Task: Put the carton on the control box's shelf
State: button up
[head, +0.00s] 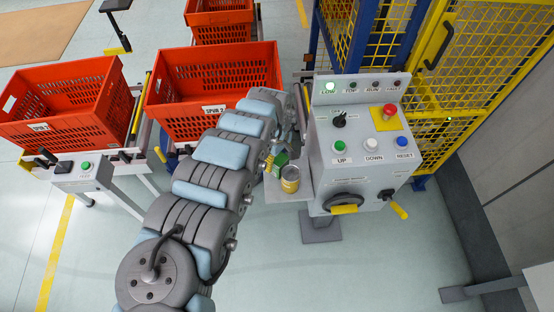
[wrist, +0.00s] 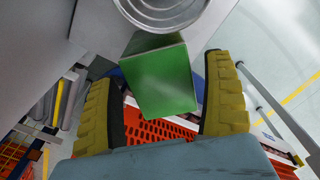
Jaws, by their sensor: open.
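The green carton (head: 281,159) is at the left-hand shelf (head: 272,192) of the grey control box (head: 358,150), behind a can (head: 290,179). In the wrist view the carton (wrist: 158,82) stands between the two yellow finger pads of my gripper (wrist: 160,70). The fingers are open, with a narrow gap showing on either side of it. The can's ringed metal end (wrist: 165,8) is right beside the carton. In the head view my arm hides most of the gripper and part of the shelf. I cannot tell whether the carton's base rests fully on the shelf.
Red-orange totes (head: 210,85) stand on the conveyors left of the control box, one of them (head: 60,105) farther left. A yellow mesh fence (head: 465,80) with blue posts is behind and right of the box. The floor in front of the box is clear.

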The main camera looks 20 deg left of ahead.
jog(key=shift+r+p, duration=0.65)
jog(key=shift+r, duration=4.4)
